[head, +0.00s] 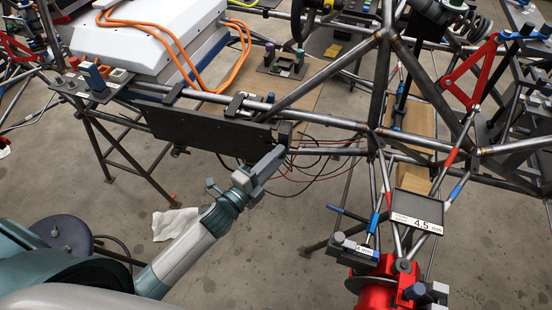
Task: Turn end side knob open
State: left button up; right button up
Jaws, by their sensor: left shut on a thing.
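A long dark panel or box (195,127) hangs along the near side of the tube chassis. A small dark block (284,131) is at its right end, where the end side knob seems to be. My left arm reaches up from the lower left. My left gripper (278,154) is at this end of the panel, its fingers shut on what appears to be the knob. The fingers hide most of the knob, so its turn angle cannot be told. My right gripper is not in view.
Chassis tubes (330,125) run just behind and right of the gripper. Thin dark red and black cables (318,165) hang close to its right. A white box (150,35) with orange cables stands at the upper left. A red unit (385,285) is at the lower right. Open floor lies below the gripper.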

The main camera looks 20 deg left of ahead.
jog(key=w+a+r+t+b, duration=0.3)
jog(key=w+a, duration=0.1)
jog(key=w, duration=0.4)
pick_arm(q)
jog(key=shift+d+f+n+t+y+b, duration=0.15)
jog(key=shift+n+t+y+b, duration=0.65)
jog(key=shift+n, duration=2.85)
jog(key=shift+d+f+n+t+y+b, duration=0.2)
jog(key=shift+n+t+y, duration=1.1)
jog(key=shift+n, duration=2.3)
jog(key=shift+d+f+n+t+y+b, duration=0.1)
jog(key=shift+n+t+y+b, duration=0.45)
jog(key=shift+n+y, duration=2.1)
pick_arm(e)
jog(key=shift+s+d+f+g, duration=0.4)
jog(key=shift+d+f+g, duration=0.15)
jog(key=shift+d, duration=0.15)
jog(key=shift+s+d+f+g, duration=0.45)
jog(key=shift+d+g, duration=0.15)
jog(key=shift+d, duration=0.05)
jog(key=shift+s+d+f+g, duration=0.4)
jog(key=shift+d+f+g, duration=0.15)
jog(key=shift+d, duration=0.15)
pick_arm(q)
jog(key=shift+n+h, duration=1.05)
jog(key=shift+n, duration=0.05)
jog(key=o, duration=1.1)
jog(key=shift+s, duration=0.1)
